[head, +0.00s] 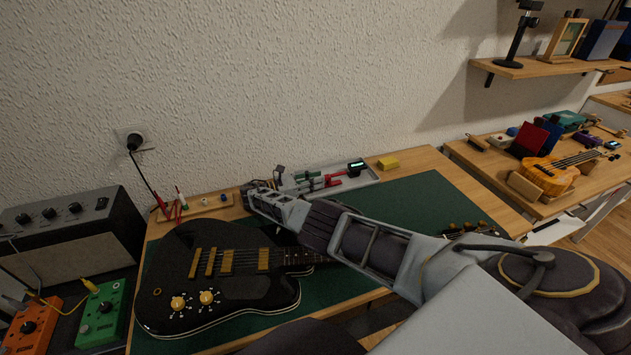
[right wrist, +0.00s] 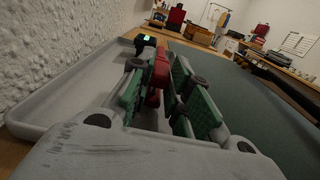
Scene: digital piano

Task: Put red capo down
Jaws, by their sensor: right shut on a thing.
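The red capo (head: 332,180) is at the back of the table, by the grey tray (head: 368,179). In the right wrist view the red capo (right wrist: 158,72) stands between the green finger pads of my right gripper (right wrist: 160,88). My right gripper (head: 311,182) is shut on it, reaching in over the tray's front side. The tray (right wrist: 55,98) also shows in the right wrist view, along the wall. I cannot tell whether the capo touches the tray; its lower part is hidden by the fingers. My left gripper is not in view.
A black tuner with a lit display (head: 356,166) lies at the tray's right end. A yellow block (head: 388,163) is right of it. A black electric guitar (head: 222,275) lies on the green mat (head: 420,200) in front. The wall (head: 270,80) stands close behind.

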